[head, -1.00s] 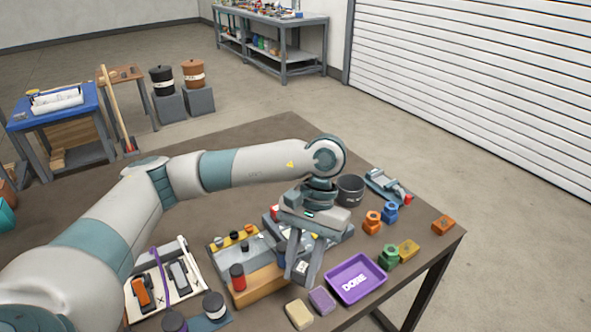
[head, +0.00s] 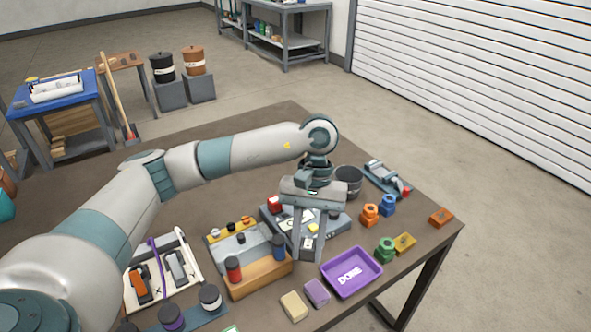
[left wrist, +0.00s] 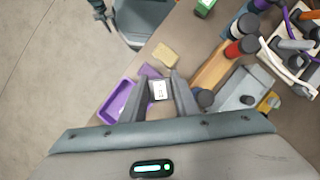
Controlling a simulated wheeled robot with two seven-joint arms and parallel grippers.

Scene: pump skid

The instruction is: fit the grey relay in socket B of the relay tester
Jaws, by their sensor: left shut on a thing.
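My left gripper (head: 308,252) is shut on a small block with a pale, marked face (head: 308,242), which looks like the grey relay. The block also shows between the fingertips in the left wrist view (left wrist: 158,90). In the head view the gripper is in front of a flat grey unit (head: 334,227) with a red part at its left end, apparently the relay tester. The fingers hide part of that unit, and I cannot make out socket B or its label. The block appears held above the table, apart from the unit. My right gripper is not in view.
A purple tray marked DONE (head: 375,284) lies right of the gripper. A wooden block with a grey top, red and blue cylinders (head: 262,282) stands close on the left. Tan (head: 294,306) and mauve (head: 317,292) blocks lie in front. A dark bucket (head: 348,181) stands behind.

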